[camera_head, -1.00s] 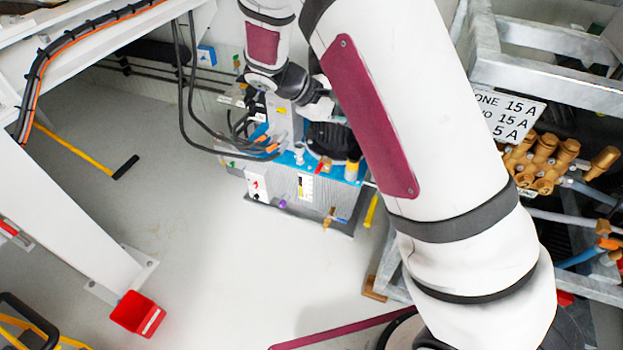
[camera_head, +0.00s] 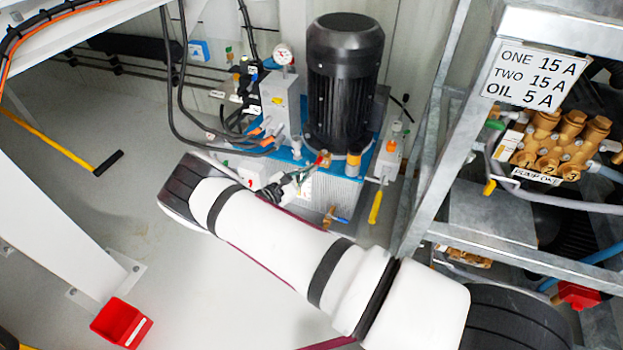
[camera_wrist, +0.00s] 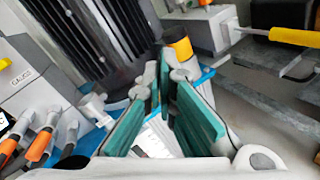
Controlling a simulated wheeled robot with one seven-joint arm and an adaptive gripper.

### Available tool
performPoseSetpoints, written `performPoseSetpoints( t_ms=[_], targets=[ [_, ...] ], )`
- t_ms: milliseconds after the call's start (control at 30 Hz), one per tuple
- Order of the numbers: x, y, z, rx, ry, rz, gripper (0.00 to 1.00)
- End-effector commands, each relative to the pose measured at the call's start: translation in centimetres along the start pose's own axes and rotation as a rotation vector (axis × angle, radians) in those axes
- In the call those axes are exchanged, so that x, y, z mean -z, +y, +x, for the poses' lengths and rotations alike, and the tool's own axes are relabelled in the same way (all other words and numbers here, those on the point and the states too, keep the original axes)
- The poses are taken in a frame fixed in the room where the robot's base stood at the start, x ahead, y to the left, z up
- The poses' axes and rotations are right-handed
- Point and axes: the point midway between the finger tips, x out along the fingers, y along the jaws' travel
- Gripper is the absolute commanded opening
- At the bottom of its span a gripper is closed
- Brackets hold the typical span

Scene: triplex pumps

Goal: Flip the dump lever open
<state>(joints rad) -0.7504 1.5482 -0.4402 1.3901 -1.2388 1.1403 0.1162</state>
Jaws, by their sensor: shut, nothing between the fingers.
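My gripper (camera_head: 308,172) is at the front of the hydraulic unit, close to a small red lever (camera_head: 321,160) on the blue top plate (camera_head: 352,178). The yellow handle also shows at top right in the wrist view (camera_wrist: 295,37). No readable label shows which is the dump lever. The red lever is not clear in the wrist view, and I cannot tell whether the fingers touch it.
A black motor (camera_head: 344,75) stands just behind the gripper. A yellow-and-black cylinder (camera_head: 353,162) stands beside it. Cables and orange connectors (camera_head: 262,128) are at left. A metal frame with brass pump parts (camera_head: 560,140) is at right. The floor at left is mostly clear.

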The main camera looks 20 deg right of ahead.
Motion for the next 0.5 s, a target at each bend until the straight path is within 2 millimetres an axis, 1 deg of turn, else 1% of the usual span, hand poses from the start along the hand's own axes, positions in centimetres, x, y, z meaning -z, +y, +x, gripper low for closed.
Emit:
performPoseSetpoints(
  t_ms=[33,200,333,400,500],
  targets=[
    [2.4,-0.8,-0.3,-0.048,-0.003,-0.035,0.00],
    [8.1,-2.3,-1.3,-0.202,-0.008,-0.130,0.00],
    [11.4,-3.4,-2.1,-0.296,-0.007,-0.185,0.00],
    [12.6,-3.9,-2.4,-0.332,-0.007,-0.207,0.00],
    [13.8,-4.3,-2.8,-0.367,-0.005,-0.227,0.00]
  ],
)
